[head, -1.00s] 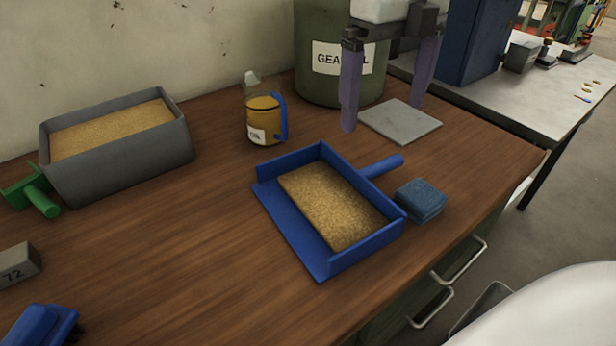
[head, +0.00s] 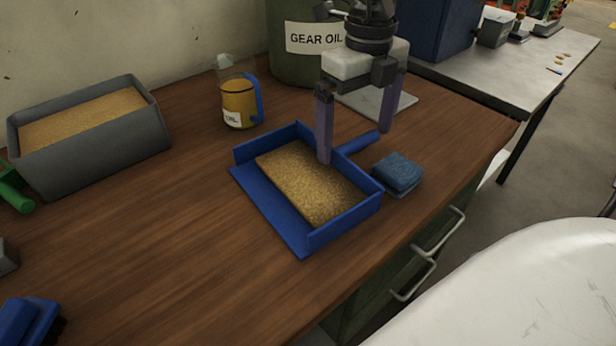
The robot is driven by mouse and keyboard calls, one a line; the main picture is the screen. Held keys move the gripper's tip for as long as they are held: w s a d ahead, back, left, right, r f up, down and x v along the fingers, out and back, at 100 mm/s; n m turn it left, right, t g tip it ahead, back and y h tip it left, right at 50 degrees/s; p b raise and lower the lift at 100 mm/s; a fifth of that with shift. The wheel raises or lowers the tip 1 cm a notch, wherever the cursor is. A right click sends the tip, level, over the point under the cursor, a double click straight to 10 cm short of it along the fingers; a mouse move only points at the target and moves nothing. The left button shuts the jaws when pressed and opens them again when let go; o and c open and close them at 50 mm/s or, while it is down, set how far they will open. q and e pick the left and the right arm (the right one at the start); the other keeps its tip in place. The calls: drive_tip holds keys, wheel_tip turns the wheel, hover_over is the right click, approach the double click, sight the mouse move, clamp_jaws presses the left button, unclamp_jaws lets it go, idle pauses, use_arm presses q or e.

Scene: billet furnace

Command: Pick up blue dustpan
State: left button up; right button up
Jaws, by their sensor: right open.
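The blue dustpan (head: 272,210) lies on the wooden bench, holding a layer of tan granules (head: 312,185). Its blue handle (head: 362,141) points up and right. My right gripper (head: 355,146) is open, pointing down over the handle. In the picture its left finger overlaps the pan's back wall and its right finger is beside the handle's far end. I cannot tell how high the tips are above the handle, and I see no grip on it. My left gripper is not in view.
A blue sponge-like block (head: 398,171) lies just right of the handle. An oil jug (head: 238,103), a green gear oil drum (head: 290,60) and a flat grey plate (head: 408,101) stand behind. A grey bin (head: 95,150) of granules is at left.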

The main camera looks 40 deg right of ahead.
drive_tip(key=c, duration=1.8)
drive_tip(key=shift+o, duration=0.2)
drive_tip(key=shift+r, duration=0.1)
